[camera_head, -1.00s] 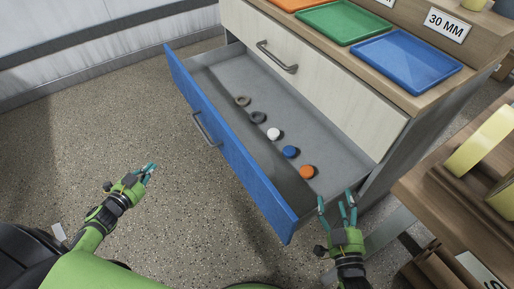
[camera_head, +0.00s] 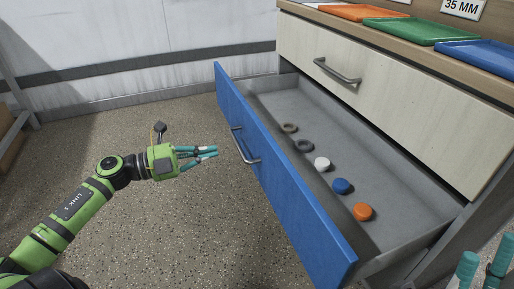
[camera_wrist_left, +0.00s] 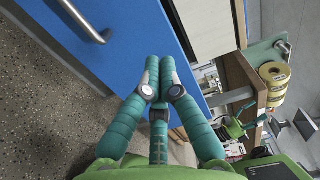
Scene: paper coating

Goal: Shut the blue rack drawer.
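The blue rack drawer (camera_head: 275,175) stands pulled out of the pale cabinet. Its front bears a metal handle (camera_head: 246,146), which also shows at the top left of the wrist view (camera_wrist_left: 84,22). Inside lie two grey rings, a white cap (camera_head: 321,164), a blue cap (camera_head: 341,186) and an orange cap (camera_head: 363,211). My left gripper (camera_head: 215,152) is in front of the drawer front, left of the handle and apart from it. Its teal fingers are drawn together with nothing between them. My right gripper (camera_head: 484,264) is at the lower right, partly cut off, fingers apart and empty.
A closed pale drawer (camera_head: 400,90) with a metal handle (camera_head: 337,72) sits above the blue one. Orange, green and blue trays (camera_head: 480,52) lie on the cabinet top. The speckled floor (camera_head: 200,230) before the drawer is clear. Yellow rolls (camera_wrist_left: 274,85) show on a wooden stand in the wrist view.

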